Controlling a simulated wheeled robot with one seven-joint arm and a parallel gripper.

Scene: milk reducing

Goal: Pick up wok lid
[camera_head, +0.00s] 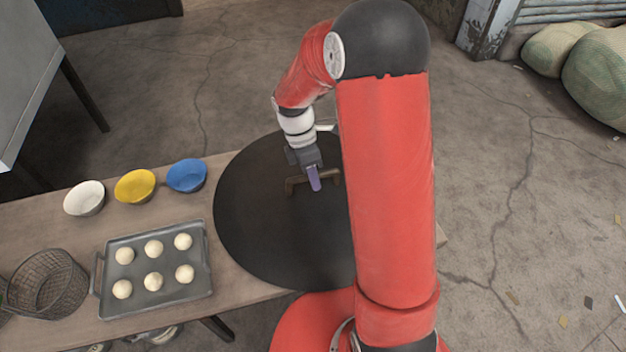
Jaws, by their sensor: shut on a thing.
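The wok lid (255,225) is a large, flat, dark disc at the right end of the wooden table. A brown bar handle (294,186) stands up near its middle. My gripper (315,184) is at the handle, pointing down, with one purple finger in sight. It is shut on the handle. The other finger is hidden. My red arm covers the right part of the lid. I cannot tell whether the lid rests on something or is raised.
A grey tray (205,308) with several pale dough balls lies left of the lid. White (84,198), yellow (134,186) and blue (187,176) bowls stand behind it. A wire basket (47,284) is at the far left. Open concrete floor lies to the right.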

